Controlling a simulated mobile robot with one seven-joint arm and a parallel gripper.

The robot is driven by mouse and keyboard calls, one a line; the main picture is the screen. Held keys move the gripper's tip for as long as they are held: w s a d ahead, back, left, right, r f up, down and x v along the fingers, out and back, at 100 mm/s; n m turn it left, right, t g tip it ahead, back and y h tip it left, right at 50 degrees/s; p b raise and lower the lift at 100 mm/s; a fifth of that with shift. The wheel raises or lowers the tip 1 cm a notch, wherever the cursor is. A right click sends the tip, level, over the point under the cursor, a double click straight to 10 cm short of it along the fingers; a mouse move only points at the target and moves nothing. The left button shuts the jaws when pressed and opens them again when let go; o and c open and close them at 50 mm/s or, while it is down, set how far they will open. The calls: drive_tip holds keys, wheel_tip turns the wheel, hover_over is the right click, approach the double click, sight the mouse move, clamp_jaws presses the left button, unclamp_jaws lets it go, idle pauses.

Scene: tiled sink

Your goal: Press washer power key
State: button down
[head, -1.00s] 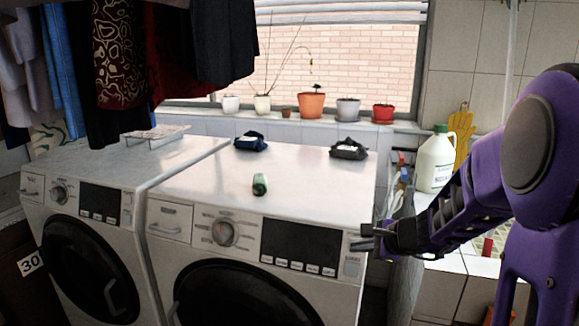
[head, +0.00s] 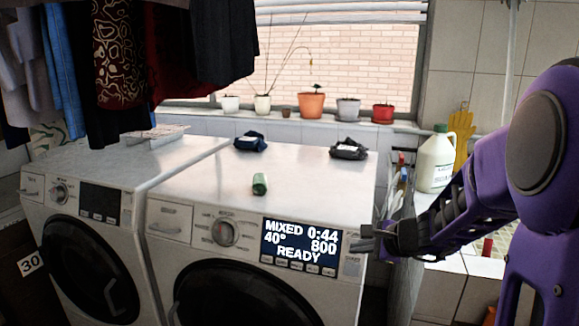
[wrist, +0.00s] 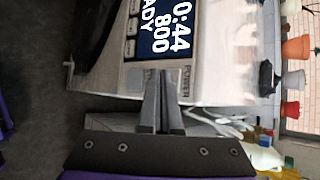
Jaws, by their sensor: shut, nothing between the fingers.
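The right washer (head: 200,240) is white with a round dark door. Its display (head: 300,243) is lit and reads MIXED 0:44, 40°, 800, READY; part of the lit display (wrist: 153,28) also shows in the wrist view. The power key (head: 352,267) is at the right end of the panel. The POWER lettering (wrist: 187,78) shows just right of my fingers in the wrist view. My gripper (head: 362,244) is shut and empty, with its tips at the panel's right end. I cannot tell whether they touch the key, which the fingers may partly hide.
A second washer (head: 90,165) stands on the left with a dark display. A white jug (head: 436,160) stands on the right beside my arm. Potted plants line the windowsill.

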drive_tip(key=s+a+r, duration=0.1)
drive_tip(key=s+r, duration=0.1)
drive_tip(key=s, duration=0.3)
drive_tip(key=shift+s+a, duration=0.2)
drive_tip(key=shift+a, duration=0.2)
drive_tip(key=shift+r, duration=0.1)
